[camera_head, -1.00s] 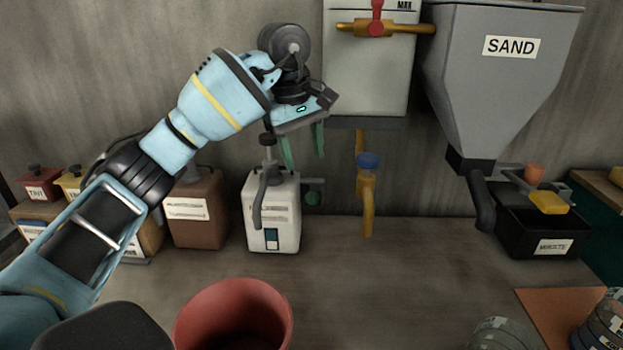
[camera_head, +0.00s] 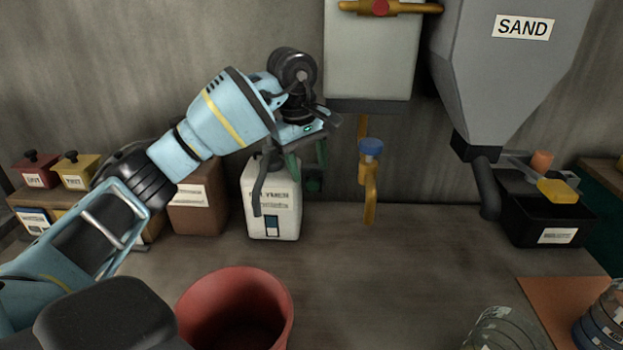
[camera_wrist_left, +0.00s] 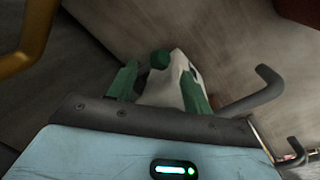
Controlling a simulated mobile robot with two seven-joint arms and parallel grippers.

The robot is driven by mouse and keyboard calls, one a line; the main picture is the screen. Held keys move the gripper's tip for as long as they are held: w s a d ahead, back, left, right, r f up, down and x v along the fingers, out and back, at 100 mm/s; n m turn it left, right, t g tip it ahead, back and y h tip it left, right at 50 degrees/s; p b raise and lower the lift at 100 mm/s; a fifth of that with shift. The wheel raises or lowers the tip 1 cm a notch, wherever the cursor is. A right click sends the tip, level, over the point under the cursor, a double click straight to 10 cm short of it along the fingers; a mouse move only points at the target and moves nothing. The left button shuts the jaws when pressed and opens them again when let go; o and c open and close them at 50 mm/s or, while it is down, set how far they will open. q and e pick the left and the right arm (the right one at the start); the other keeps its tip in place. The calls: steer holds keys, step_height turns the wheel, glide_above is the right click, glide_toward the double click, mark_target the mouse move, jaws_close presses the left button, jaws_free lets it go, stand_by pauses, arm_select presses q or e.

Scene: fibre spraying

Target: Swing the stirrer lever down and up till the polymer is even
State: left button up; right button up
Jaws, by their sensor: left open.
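The polymer jug (camera_head: 278,211) is white with a printed label. It stands upright on the bench near the back wall, left of the middle in the head view. A dark bent spout (camera_head: 259,190) hangs down its front. The stirrer lever's green knob (camera_head: 314,184) is at the jug's right side; most of the lever is hidden. My left gripper (camera_head: 306,163) is open, its green fingers pointing down just above the knob. In the left wrist view, the knob (camera_wrist_left: 160,60) shows between the open fingers, with the jug behind it. I cannot tell whether they touch. My right gripper is not seen.
A yellow tap with a blue top (camera_head: 370,170) is close to the right of the jug. A brown container (camera_head: 198,202) is to its left. A red bucket (camera_head: 238,300) stands in front. The sand hopper (camera_head: 505,80) hangs at right above a black bin (camera_head: 550,222).

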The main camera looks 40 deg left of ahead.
mark_target(311, 179)
arm_select(q)
steer(key=shift+w+d+f, duration=0.1)
steer(key=shift+w+f, duration=0.05)
steer(key=shift+f, duration=0.9)
steer(key=shift+w+d+f, duration=0.1)
steer(key=shift+w+f, duration=0.05)
steer(key=shift+f, duration=0.85)
jaws_close()
